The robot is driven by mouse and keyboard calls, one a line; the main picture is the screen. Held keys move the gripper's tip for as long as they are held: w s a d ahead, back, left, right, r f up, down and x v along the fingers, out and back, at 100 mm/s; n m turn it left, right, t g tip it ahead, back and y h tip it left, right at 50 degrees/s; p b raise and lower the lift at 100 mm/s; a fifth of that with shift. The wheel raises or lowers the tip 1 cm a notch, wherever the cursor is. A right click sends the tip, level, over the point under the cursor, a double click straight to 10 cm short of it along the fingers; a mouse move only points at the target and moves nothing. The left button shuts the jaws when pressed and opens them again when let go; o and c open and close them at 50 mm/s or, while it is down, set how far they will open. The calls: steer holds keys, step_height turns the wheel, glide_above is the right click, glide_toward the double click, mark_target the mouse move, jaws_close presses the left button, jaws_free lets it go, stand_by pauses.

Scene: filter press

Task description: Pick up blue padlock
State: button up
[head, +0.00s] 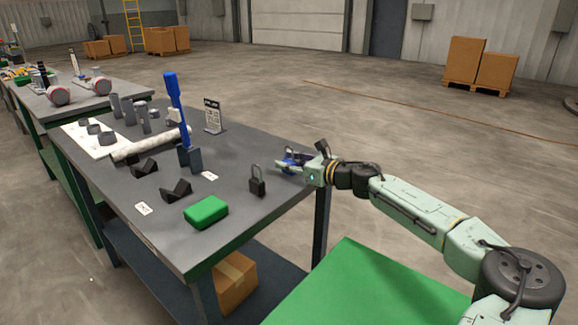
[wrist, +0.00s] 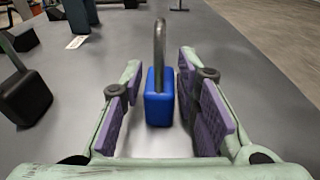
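The blue padlock (wrist: 159,97) stands upright on the grey table, its grey shackle pointing up. In the wrist view it sits between the two purple-padded fingers of my gripper (wrist: 168,105), with a gap on each side. My gripper is open around it and not visibly touching it. In the head view my gripper (head: 291,166) is low over the table's right edge, and the blue padlock (head: 290,157) is partly hidden by it. A black padlock (head: 257,186) stands to its left; it also shows at the left of the wrist view (wrist: 22,96).
The grey table (head: 235,236) also holds a green box (head: 206,212), black V-shaped blocks (head: 176,190), a blue-handled upright tool (head: 175,100), a pale cylinder (head: 150,145), a small sign (head: 212,115) and white labels (head: 143,208). Bare tabletop lies around the padlocks.

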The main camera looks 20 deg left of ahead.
jaws_close()
steer(key=shift+r, duration=0.1)
stand_by(0.3)
